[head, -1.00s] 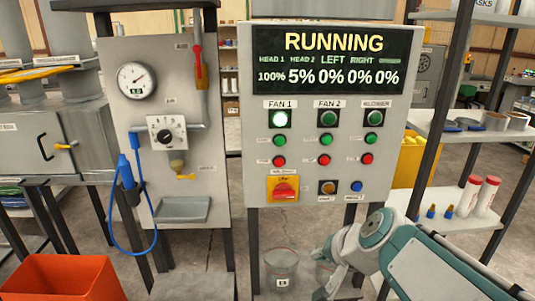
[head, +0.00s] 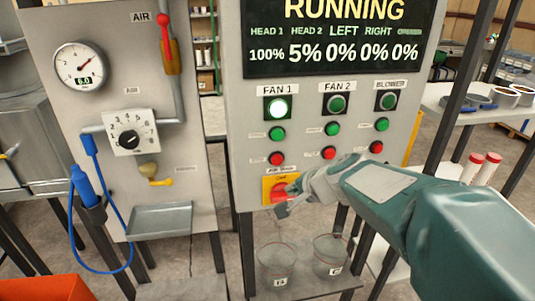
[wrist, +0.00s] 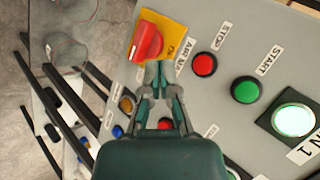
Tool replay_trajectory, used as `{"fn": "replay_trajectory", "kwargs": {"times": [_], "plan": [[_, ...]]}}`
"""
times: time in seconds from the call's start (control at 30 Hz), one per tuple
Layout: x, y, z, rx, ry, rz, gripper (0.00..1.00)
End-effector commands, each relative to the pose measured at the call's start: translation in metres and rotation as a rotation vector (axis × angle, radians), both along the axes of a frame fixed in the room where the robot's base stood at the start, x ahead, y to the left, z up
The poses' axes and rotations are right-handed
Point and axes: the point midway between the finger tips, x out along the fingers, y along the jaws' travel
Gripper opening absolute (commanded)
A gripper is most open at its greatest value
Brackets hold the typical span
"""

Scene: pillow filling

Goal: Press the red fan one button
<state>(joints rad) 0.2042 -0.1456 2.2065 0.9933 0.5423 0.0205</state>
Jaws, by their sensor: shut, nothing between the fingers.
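The red fan one button (head: 277,159) is on the grey control panel, below the green fan one button (head: 277,134) and the lit fan one lamp (head: 278,109). In the wrist view the red button (wrist: 204,64) has a STOP label and is right of my fingertips, with nothing touching it. My gripper (head: 284,207) is shut and empty, below the red button in the head view and in front of the red rotary switch's yellow plate. In the wrist view my gripper (wrist: 158,77) points at the lower edge of the red rotary switch (wrist: 147,42); I cannot tell whether they touch.
The display (head: 340,35) reads RUNNING, with HEAD 1 at 100%. Other red and green buttons sit to the right on the panel. A gauge panel (head: 100,70) with a blue hose stands at the left. Two clear buckets (head: 278,265) stand below the panel.

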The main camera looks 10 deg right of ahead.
Motion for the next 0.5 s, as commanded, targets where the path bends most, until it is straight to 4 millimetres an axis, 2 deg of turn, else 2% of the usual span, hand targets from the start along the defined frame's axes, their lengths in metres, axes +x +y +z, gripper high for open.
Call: {"fn": "replay_trajectory", "kwargs": {"times": [0.27, 0.5], "plan": [[0.006, 0.004, -0.001, -0.004, 0.002, 0.001, 0.00], [0.035, 0.004, -0.002, -0.005, 0.002, 0.003, 0.00]]}}
